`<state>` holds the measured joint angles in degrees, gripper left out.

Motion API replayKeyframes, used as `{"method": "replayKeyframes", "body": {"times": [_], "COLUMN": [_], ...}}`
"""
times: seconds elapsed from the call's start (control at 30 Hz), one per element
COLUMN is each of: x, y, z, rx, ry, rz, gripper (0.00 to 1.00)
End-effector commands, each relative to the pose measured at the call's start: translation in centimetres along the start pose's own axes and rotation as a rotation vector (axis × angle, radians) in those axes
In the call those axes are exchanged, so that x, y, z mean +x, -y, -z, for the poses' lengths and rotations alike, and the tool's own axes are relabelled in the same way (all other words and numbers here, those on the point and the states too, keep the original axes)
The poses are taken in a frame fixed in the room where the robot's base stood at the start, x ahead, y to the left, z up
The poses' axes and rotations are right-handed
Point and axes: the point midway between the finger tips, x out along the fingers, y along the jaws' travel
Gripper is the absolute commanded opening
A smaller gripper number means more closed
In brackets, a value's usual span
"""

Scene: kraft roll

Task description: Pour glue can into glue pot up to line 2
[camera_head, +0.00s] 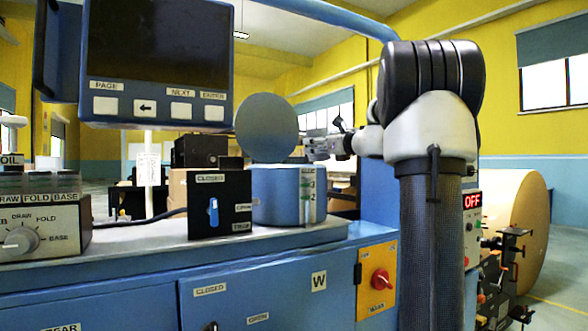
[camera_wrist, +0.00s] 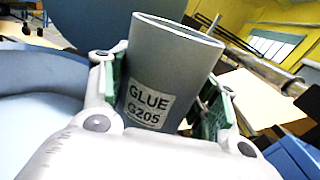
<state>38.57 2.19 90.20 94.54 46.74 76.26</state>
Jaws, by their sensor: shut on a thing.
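The glue can (camera_wrist: 165,65) is a grey cylinder labelled GLUE G205, held slightly tilted with its rim toward the top of the wrist view. My gripper (camera_wrist: 165,98) is shut on it, one green-padded finger on each side. In the head view my gripper (camera_head: 326,147) is just above and right of the glue pot (camera_head: 280,195), a blue cylinder with a numbered scale on its front. The can is not clearly visible there. A round grey-blue disc (camera_head: 266,128), apparently the pot's raised lid, stands above the pot. I cannot tell the glue level or see any stream.
A black box with a blue switch (camera_head: 212,212) stands left of the pot on the blue cabinet top. A screen panel (camera_head: 157,60) hangs above left. A dial box (camera_head: 38,232) is at the far left. A large kraft roll (camera_head: 515,230) stands at right.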

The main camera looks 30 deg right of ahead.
Motion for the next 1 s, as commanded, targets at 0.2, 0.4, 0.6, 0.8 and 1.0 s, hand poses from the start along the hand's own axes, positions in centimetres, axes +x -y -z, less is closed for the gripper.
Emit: {"method": "replayKeyframes", "body": {"times": [0.2, 0.4, 0.6, 0.8, 1.0], "x": [-0.05, -0.07, -0.09, -0.12, -0.14], "y": [-0.14, -0.25, -0.36, -0.47, -0.58], "z": [0.02, -0.11, -0.24, -0.38, -0.5], "rx": [-0.022, -0.044, -0.065, -0.087, -0.109], "ry": [0.005, 0.01, 0.015, 0.02, 0.024], "rz": [0.001, 0.001, 0.001, 0.001, 0.001], "gripper": [0.22, 0.22, 0.22, 0.22, 0.22]}}
